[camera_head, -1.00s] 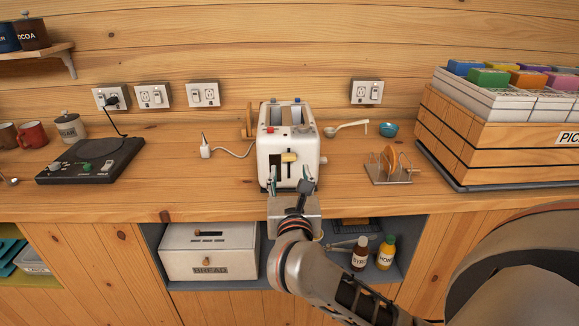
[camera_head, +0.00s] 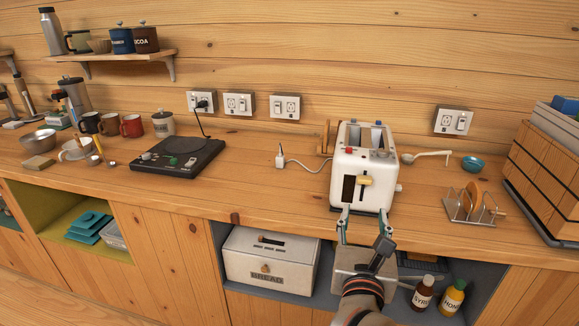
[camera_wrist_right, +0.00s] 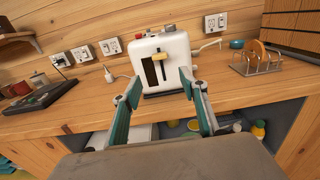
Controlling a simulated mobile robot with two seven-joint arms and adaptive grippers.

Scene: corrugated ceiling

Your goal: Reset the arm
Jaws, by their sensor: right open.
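My right gripper (camera_head: 364,216) is open and empty just in front of the white toaster (camera_head: 365,165), at the counter's front edge. In the right wrist view its two teal fingers (camera_wrist_right: 157,92) stand apart, with the toaster (camera_wrist_right: 160,55) beyond them and nothing between them. The toaster stands upright on the counter, with a yellow lever knob on its front. The right arm comes in from the bottom of the head view. My left gripper does not show in either view.
A toast rack (camera_head: 470,206) holding bread, a ladle (camera_head: 426,156) and a teal bowl (camera_head: 473,164) stand right of the toaster. A black hot plate (camera_head: 178,152) is at left. Below are a bread box (camera_head: 270,259) and bottles (camera_head: 423,292). The counter between hot plate and toaster is mostly clear.

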